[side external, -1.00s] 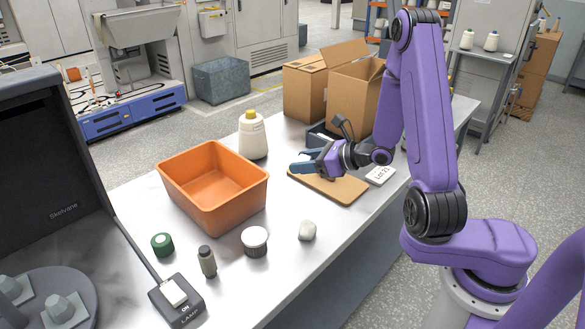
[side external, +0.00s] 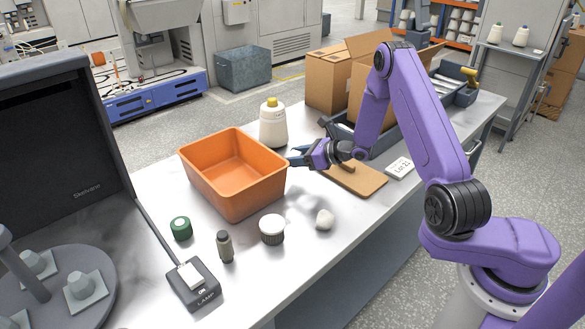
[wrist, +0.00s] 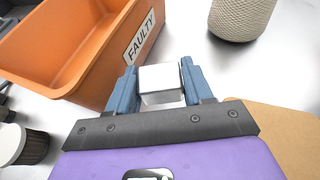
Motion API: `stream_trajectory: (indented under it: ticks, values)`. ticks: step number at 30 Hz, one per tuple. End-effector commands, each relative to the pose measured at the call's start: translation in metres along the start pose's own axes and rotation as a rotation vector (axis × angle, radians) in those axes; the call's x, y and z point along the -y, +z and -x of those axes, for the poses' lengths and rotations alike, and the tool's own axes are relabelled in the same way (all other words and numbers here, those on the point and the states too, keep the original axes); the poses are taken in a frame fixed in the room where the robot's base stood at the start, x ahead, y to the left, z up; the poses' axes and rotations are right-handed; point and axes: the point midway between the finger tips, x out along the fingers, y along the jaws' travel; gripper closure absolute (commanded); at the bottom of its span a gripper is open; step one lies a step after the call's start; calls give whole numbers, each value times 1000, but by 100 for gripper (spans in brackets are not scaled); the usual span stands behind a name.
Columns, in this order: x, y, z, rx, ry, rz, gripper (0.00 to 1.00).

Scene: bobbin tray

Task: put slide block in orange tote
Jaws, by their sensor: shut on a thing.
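The slide block (wrist: 160,76) is a small pale block with a bright top. In the wrist view it sits between the two blue fingers of my gripper (wrist: 159,86), which is shut on it. In the side view my gripper (side external: 297,157) is just right of the orange tote (side external: 236,201), near its right rim, and I cannot make out the block there. The tote is open, and the inside I can see looks empty. In the wrist view the tote (wrist: 60,62) is at upper left with a "FAULTY" label.
A brown board (side external: 362,181) lies below and right of my gripper. A cream thread cone (side external: 273,127) stands behind the tote. A white-topped jar (side external: 272,229), a pale lump (side external: 325,219), a green roll (side external: 181,228) and a dark bottle (side external: 225,246) stand in front.

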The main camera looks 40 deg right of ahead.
Motion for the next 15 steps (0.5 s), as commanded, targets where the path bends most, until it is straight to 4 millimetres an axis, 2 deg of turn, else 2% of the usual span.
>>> stream_trajectory:
  ticks: [9, 15]
  values:
    - [7, -13, -22, 1, 1, 1, 83]
    - [7, -36, -31, -1, 1, -1, 83]
